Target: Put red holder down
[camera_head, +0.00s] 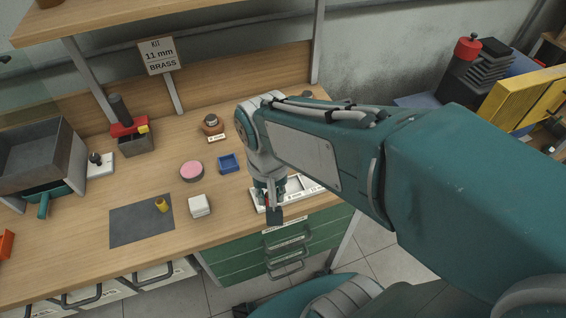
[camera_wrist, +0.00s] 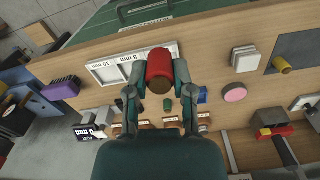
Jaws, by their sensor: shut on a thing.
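The red holder (camera_wrist: 159,62) is a red cylinder with a dark brownish end, between the two fingers of my gripper (camera_wrist: 160,75) in the wrist view. My gripper is shut on it. In the head view my gripper (camera_head: 272,200) points down over the left part of a white labelled tray (camera_head: 309,191) near the bench's front edge, and only a sliver of red shows there. The tray also shows in the wrist view (camera_wrist: 108,66), behind the holder, with "8 mm" and "10 mm" labels. I cannot tell whether the holder touches the tray.
A blue tray (camera_head: 228,163), a pink disc (camera_head: 192,171) and a white block (camera_head: 199,205) stand left of my gripper. A grey mat (camera_head: 140,222) with a yellow piece (camera_head: 162,205) lies farther left. Green drawers (camera_head: 240,262) are below the front edge.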

